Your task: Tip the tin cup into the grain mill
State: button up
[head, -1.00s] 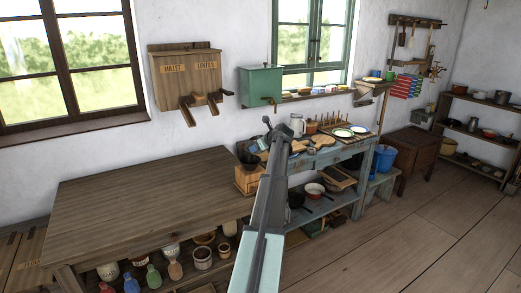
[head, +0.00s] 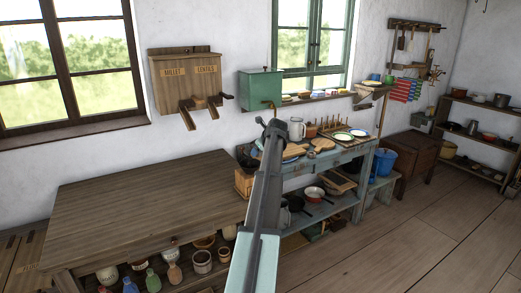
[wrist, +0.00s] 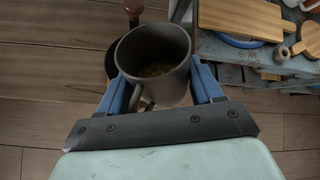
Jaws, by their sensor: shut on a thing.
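The grey tin cup (wrist: 143,46) is in the wrist view, roughly upright with its mouth toward the camera. Some greenish-brown grain lies inside. My gripper (wrist: 164,88) is shut on the cup, with one blue finger at each side. The cup's handle shows at its lower left. The grain mill, a wooden box (head: 243,184), stands by the right end of the wooden table in the head view, partly behind my arm. In the wrist view, a dark round part with a brown knob (wrist: 133,9) shows behind the cup; it looks like the mill's top.
A blue table (head: 347,157) with boards, plates and a jug (head: 296,129) stands right of the mill. A cutting board (wrist: 240,17) lies at upper right in the wrist view. The wooden table top (head: 140,205) is bare. A green box (head: 260,88) hangs on the wall behind.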

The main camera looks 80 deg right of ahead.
dwell(0.5)
jog(key=shift+s+r+n+g, duration=0.2)
jog(key=shift+n+g, duration=0.1)
jog(key=shift+g, duration=0.6)
jog(key=shift+w, duration=0.1)
jog(key=shift+r+n+g, duration=0.1)
jog(key=shift+n+g, duration=0.2)
jog(key=shift+g, duration=0.6)
dwell(0.6)
jog(key=shift+w+n+g, duration=0.15)
jog(key=shift+n+g, duration=0.15)
jog(key=shift+g, duration=0.6)
jog(key=shift+y, duration=0.3)
jog(key=shift+w+n+g, duration=0.15)
jog(key=shift+n+g, duration=0.15)
jog(key=shift+g, duration=0.7)
